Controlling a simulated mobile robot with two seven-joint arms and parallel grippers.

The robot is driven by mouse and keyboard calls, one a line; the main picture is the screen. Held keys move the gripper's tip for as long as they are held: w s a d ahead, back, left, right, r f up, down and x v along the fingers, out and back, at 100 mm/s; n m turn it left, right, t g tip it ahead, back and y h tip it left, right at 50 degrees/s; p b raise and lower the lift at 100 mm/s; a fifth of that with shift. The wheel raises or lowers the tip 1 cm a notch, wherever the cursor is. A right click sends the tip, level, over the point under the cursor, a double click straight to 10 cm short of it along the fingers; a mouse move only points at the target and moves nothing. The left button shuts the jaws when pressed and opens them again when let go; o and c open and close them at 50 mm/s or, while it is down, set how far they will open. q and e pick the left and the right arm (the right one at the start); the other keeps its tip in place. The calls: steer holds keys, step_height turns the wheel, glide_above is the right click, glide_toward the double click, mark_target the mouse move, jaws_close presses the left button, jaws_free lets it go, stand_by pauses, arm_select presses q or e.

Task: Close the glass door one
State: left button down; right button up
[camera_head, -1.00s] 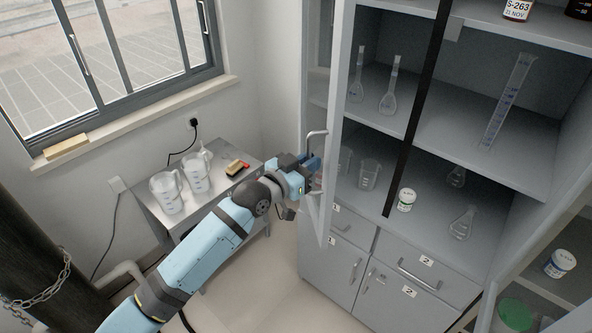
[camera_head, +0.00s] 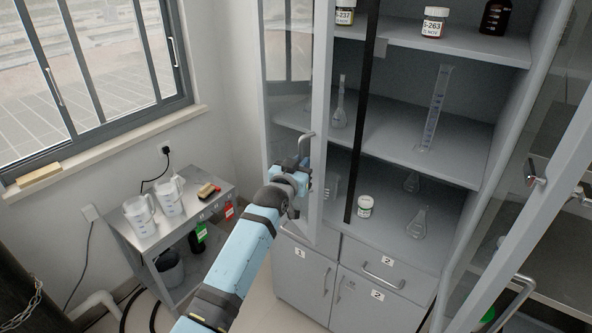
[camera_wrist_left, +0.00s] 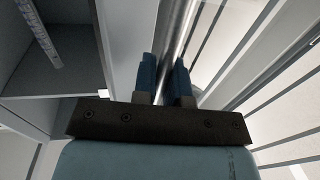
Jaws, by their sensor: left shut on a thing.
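The left glass door (camera_head: 289,75), in a grey frame, stands partly open at the left side of the grey cabinet. Its free edge overlaps the shelves behind. The number 1 label (camera_head: 300,253) is on the drawer below it. The door's metal bar handle (camera_head: 306,138) is in the grasp of my left gripper (camera_head: 303,172). In the left wrist view my left gripper (camera_wrist_left: 164,78) has its two blue fingers shut around the handle bar (camera_wrist_left: 176,45). My right gripper is not in view.
Another glass door (camera_head: 540,190) stands open at the right, with its own handle (camera_head: 517,290). Flasks, a cylinder (camera_head: 433,110) and labelled jars stand on the shelves. A metal side table (camera_head: 150,240) with jugs is at the left, under the window.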

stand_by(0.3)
arm_select(q)
steer(key=c, duration=1.2)
jaws_free()
steer(key=shift+s, duration=0.1)
steer(key=shift+b+v, duration=0.9)
steer(key=shift+v, duration=5.9)
